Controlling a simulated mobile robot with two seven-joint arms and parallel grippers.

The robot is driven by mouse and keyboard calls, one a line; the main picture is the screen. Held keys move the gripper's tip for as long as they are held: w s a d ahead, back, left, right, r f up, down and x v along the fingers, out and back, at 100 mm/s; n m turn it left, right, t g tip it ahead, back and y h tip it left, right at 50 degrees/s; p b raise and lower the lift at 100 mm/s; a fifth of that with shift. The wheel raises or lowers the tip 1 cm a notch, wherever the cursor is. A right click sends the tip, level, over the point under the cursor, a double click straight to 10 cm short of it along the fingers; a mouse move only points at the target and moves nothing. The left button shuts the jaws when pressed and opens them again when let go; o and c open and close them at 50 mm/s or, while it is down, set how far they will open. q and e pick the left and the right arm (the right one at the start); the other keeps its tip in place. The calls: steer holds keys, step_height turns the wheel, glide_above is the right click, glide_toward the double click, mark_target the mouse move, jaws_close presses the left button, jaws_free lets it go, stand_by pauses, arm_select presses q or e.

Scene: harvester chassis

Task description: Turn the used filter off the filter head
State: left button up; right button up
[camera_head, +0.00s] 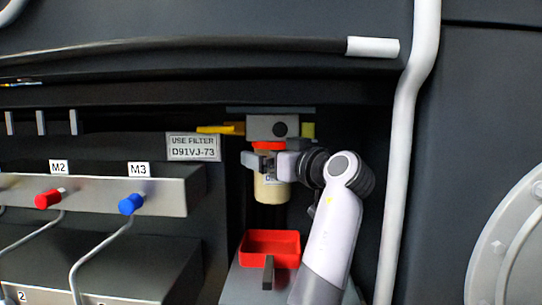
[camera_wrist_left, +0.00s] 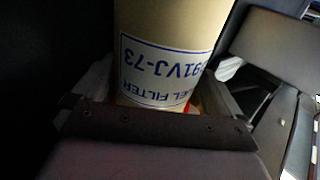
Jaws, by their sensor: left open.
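The used filter (camera_head: 268,190) is a cream cylinder with a red band at its top, hanging upright under the grey filter head (camera_head: 262,127). In the left wrist view the filter (camera_wrist_left: 165,28) fills the upper middle, its blue-framed label upside down, reading "FUEL FILTER" and part of "91VJ-73". My left gripper (camera_head: 268,161) is open, with its fingers around the upper part of the filter, just below the head. I cannot tell whether either finger touches it. My right gripper is not in view.
A red tray (camera_head: 285,258) stands below the filter. A sign (camera_head: 194,147) reads "USE FILTER D91VJ-73". A yellow lever (camera_head: 215,129) sticks out left of the head. A light pipe (camera_head: 399,150) runs down on the right. Red (camera_head: 47,199) and blue (camera_head: 131,203) fittings sit at left.

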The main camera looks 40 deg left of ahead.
arm_select(q)
steer(key=shift+w+a+r, duration=0.1)
steer(key=shift+w+r, duration=0.05)
steer(key=shift+r, duration=0.15)
